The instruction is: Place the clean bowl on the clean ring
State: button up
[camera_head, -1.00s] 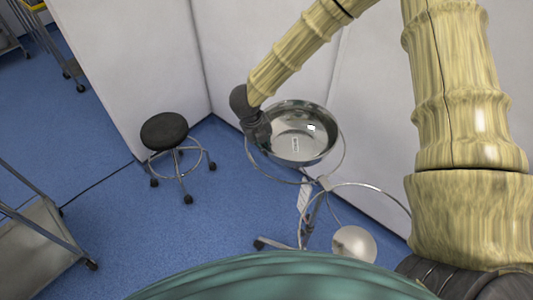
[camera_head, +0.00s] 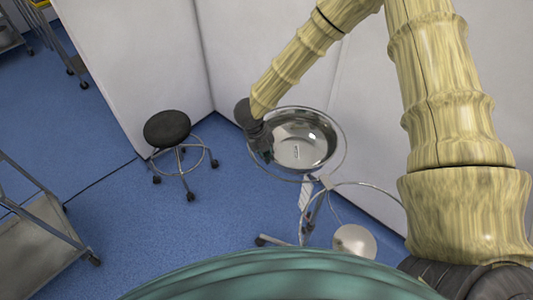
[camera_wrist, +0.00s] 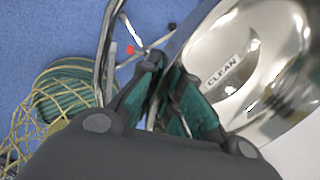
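The shiny metal bowl (camera_head: 313,148) is in the upper middle of the head view, roughly level. In the wrist view the bowl (camera_wrist: 275,65) fills the right side, and its inner label reads CLEAN. My gripper (camera_head: 262,150) is at the bowl's left rim. In the wrist view my gripper (camera_wrist: 165,82) has a finger on each side of the rim, closed on it. The upper ring (camera_head: 346,150) of the stand surrounds the bowl, showing beyond its right and far edges. Whether the bowl touches the ring is not clear.
A second ring (camera_head: 378,184) sits on the same stand, nearer me, with a round pale metal thing (camera_head: 353,241) below it. A black stool (camera_head: 167,129) stands left. White walls close off the back. A teal-covered surface (camera_head: 280,277) lies in front.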

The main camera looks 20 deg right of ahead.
jog(key=shift+o, duration=1.3)
jog(key=shift+r, duration=0.15)
jog(key=b+v, duration=0.1)
jog(key=v, duration=1.1)
jog(key=shift+b, duration=0.4)
